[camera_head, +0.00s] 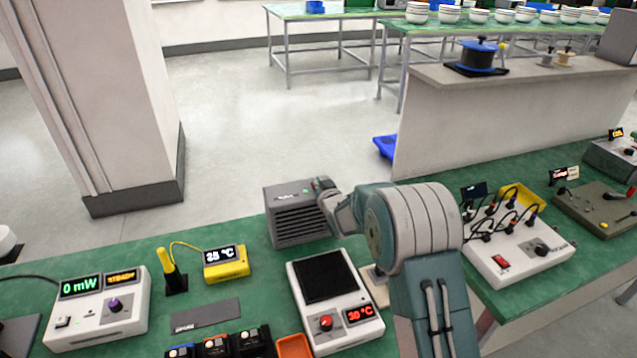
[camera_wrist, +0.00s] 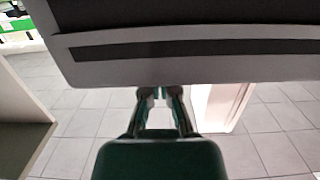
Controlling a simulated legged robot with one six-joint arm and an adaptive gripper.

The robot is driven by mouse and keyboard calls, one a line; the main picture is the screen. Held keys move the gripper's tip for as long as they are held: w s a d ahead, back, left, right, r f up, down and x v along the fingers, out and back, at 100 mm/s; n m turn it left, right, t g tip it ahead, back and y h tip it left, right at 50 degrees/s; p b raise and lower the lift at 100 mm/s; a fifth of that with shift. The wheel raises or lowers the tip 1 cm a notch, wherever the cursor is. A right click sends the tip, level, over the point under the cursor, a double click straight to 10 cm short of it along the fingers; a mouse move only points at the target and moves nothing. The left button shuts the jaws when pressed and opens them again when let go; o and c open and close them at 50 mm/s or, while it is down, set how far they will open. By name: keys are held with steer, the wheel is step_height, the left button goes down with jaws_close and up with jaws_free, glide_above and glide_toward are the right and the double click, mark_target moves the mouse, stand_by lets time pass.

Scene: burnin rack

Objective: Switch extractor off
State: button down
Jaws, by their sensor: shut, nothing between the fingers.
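The extractor looks to be the grey box with a louvred front (camera_head: 300,224), standing at the far edge of the green bench. My gripper (camera_head: 322,187) is at the top right of this box, shut and empty. In the wrist view a grey body with a dark slot (camera_wrist: 200,73) fills the top, and my gripper (camera_wrist: 160,94) points at its lower edge. I cannot tell whether the fingertips touch it. The switch and its position are not clear.
A hotplate-like unit reading 30 °C (camera_head: 342,329) stands in front of the box. A yellow 25 °C display (camera_head: 226,263) and a 0 mW meter (camera_head: 97,312) are to the left. A white box with black cables (camera_head: 520,258) is to the right.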

steer(key=shift+w+f, duration=0.1)
steer(key=shift+f, duration=0.25)
steer(key=shift+r, duration=0.1)
step_height(320, 180, up, 4)
steer(key=shift+a+r, duration=0.1)
steer(key=shift+a, duration=0.05)
steer(key=r+v, duration=0.2)
steer(key=v, duration=0.7)
